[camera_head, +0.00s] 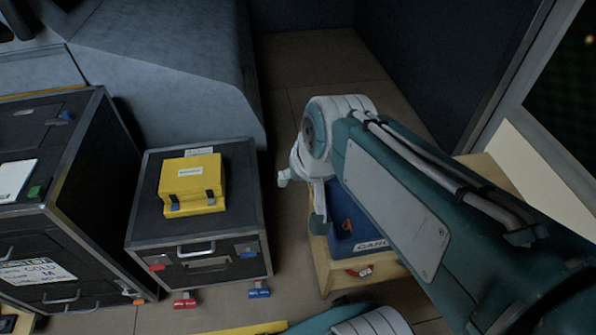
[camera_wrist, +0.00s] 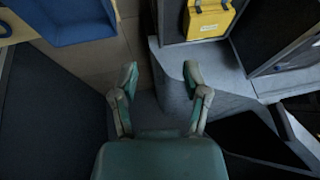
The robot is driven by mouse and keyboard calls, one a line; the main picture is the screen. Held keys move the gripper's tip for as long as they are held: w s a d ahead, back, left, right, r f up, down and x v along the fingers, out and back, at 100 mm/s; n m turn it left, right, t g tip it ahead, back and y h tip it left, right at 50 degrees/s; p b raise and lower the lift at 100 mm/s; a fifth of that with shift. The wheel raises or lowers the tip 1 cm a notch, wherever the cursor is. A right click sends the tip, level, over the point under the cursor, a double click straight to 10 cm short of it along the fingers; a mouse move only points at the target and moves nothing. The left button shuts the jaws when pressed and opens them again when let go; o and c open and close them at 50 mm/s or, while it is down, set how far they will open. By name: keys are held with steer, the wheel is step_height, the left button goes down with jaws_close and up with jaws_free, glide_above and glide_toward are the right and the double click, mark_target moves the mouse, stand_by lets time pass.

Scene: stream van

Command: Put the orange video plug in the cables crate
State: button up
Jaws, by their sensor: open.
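My gripper (camera_wrist: 163,92) is open and empty in the wrist view, its two fingers spread above a grey surface. I cannot confirm an orange video plug. A small orange piece (camera_head: 138,301) sits at the lower right corner of the large black case, too small to identify.
A yellow case (camera_head: 191,184) sits on a black flight case (camera_head: 146,228). The large black case (camera_head: 92,168) stands left, with a green block (camera_head: 35,192) on top. Bare floor (camera_head: 313,70) shows behind.

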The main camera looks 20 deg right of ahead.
steer(key=s+n, duration=0.1)
steer(key=s, duration=0.2)
steer(key=s+r+n, duration=0.1)
steer(key=s, duration=0.1)
steer(key=shift+a+n+t+h, duration=0.2)
steer(key=shift+n+t+h, duration=0.1)
steer(key=shift+h, duration=0.1)
